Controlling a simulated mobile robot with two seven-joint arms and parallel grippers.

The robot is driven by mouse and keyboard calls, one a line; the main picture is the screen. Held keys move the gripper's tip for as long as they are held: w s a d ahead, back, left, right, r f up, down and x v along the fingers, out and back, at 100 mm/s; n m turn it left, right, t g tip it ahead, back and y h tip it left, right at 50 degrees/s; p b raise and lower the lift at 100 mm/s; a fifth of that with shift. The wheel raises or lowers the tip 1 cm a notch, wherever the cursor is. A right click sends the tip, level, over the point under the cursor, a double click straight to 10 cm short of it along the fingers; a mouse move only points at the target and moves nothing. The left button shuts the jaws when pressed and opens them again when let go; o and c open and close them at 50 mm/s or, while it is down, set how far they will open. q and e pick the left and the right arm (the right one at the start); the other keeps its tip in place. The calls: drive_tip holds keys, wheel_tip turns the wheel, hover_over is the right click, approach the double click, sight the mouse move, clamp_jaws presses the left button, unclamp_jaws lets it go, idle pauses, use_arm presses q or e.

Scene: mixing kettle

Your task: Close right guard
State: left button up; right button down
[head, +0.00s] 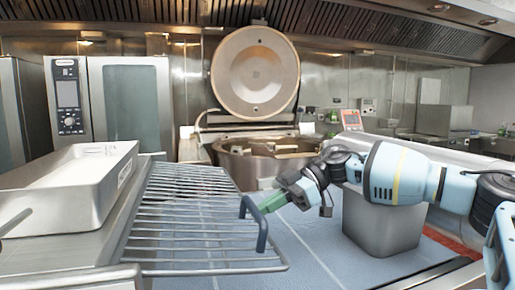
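A wire guard (200,205) of parallel metal bars stands out from the metal body at the left, roughly flat, above the blue floor. A dark blue handle (262,232) is at its right edge. My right gripper (262,206), with green fingers, points left at the upper end of this handle. The fingertips are at or very near the handle; I cannot tell whether they touch it or how far apart they are. My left gripper is not in view.
A shallow metal tray (65,218) rests on the body at the left. A square metal container (382,228) stands behind my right arm. A kettle (245,163) with its round lid (255,72) raised is at the back. Blue floor lies between.

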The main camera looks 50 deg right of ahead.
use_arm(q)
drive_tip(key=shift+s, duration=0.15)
use_arm(e)
drive_tip(key=shift+f, duration=0.1)
wheel_tip(320, 180, up, 5)
drive_tip(key=p, duration=0.3)
hover_over(275, 259)
drive_tip(key=shift+w+d, duration=0.1)
drive_tip(key=shift+w, duration=0.1)
drive_tip(key=shift+s+a, duration=0.2)
drive_tip(key=shift+a, duration=0.15)
drive_tip(key=shift+d, duration=0.4)
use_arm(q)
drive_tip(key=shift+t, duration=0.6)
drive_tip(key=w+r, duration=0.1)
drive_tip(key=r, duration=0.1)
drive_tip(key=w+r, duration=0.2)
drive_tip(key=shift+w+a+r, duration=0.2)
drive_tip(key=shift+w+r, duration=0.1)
use_arm(e)
drive_tip(key=shift+a, duration=0.15)
